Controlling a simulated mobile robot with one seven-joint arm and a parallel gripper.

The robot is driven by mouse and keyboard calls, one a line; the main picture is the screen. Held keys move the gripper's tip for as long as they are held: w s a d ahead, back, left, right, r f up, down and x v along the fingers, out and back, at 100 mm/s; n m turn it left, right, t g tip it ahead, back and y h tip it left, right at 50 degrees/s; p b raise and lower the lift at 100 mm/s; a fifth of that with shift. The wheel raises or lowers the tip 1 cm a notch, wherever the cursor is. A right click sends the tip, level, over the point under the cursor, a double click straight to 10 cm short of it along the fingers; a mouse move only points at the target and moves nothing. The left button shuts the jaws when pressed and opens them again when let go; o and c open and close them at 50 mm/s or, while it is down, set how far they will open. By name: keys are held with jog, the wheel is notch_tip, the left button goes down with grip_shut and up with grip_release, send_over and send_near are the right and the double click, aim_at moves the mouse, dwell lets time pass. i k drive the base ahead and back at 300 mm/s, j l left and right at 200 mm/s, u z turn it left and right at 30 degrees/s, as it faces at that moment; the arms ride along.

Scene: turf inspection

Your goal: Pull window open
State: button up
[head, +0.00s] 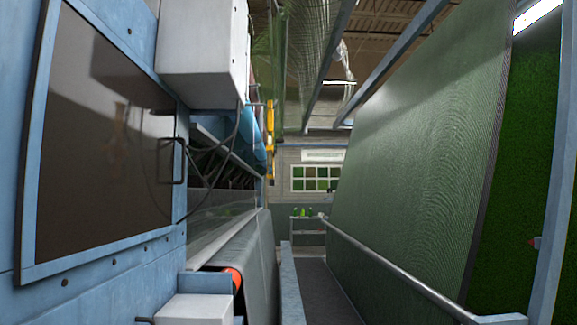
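The window (95,160) is a large dark brown, glossy pane in a light blue metal frame, filling the left side of the head view. The pane shows faint reflections. A black bar handle (183,161) stands out at the right edge of the frame, about halfway up. The window appears to lie in line with the blue panel around it; I cannot tell for certain whether it is fully shut. My gripper is not in view.
A pale box (203,50) with hanging cables juts out above the handle. A grey-white box (195,309) stands below. A narrow walkway (322,290) runs ahead between the machine and a metal rail (395,272). A large green turf sheet (420,150) hangs at right.

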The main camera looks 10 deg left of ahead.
aim_at(106, 174)
jog(key=i+l+u, duration=0.1)
jog(key=i+u, duration=0.3)
jog(key=i+l+u, duration=0.25)
jog(key=i+u, duration=0.15)
